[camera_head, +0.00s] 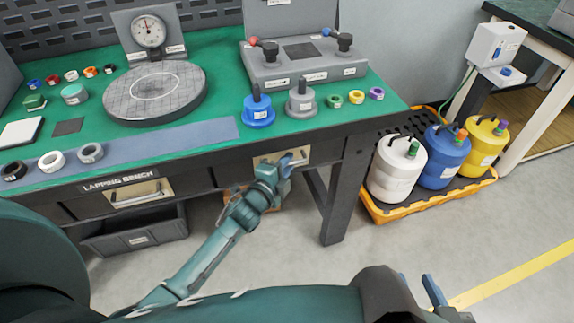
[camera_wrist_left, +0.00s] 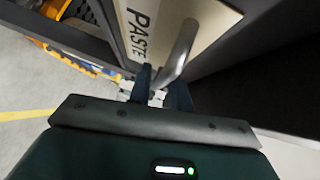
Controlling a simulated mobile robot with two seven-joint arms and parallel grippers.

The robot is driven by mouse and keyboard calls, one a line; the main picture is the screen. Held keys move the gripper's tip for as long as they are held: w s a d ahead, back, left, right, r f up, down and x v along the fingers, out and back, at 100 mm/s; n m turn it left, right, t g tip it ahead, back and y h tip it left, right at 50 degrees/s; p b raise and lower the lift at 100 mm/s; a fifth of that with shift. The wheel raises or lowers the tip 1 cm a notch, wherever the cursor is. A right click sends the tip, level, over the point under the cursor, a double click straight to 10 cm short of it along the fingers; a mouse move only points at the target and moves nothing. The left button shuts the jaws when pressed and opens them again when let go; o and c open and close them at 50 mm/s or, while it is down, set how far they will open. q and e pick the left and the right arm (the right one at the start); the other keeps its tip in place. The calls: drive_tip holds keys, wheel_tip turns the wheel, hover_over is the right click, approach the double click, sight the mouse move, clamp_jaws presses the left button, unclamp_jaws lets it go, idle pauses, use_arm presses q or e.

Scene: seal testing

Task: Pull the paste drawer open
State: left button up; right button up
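The paste drawer (camera_head: 295,155) is a pale front at the right end of the lapping bench. Its PASTE label and bar handle (camera_wrist_left: 183,48) show in the left wrist view. My left gripper (camera_head: 286,160) is at this drawer in the head view. In the left wrist view its two fingers (camera_wrist_left: 160,88) are close together on both sides of the handle bar and appear shut on it. Whether the drawer stands slightly out is hard to tell. My right gripper (camera_head: 416,281) is at the bottom right with its fingers apart, empty, over the floor.
Another drawer (camera_head: 139,193) is at left under the green bench top (camera_head: 223,91), above a grey bin (camera_head: 135,236). A bench leg (camera_head: 344,195) stands right of the paste drawer. Several jugs stand on a yellow-edged tray (camera_head: 412,207). Floor in front is clear.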

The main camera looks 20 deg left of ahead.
use_arm(q)
drive_tip(key=shift+w, duration=0.25)
drive_tip(key=shift+c, duration=0.6)
clamp_jaws()
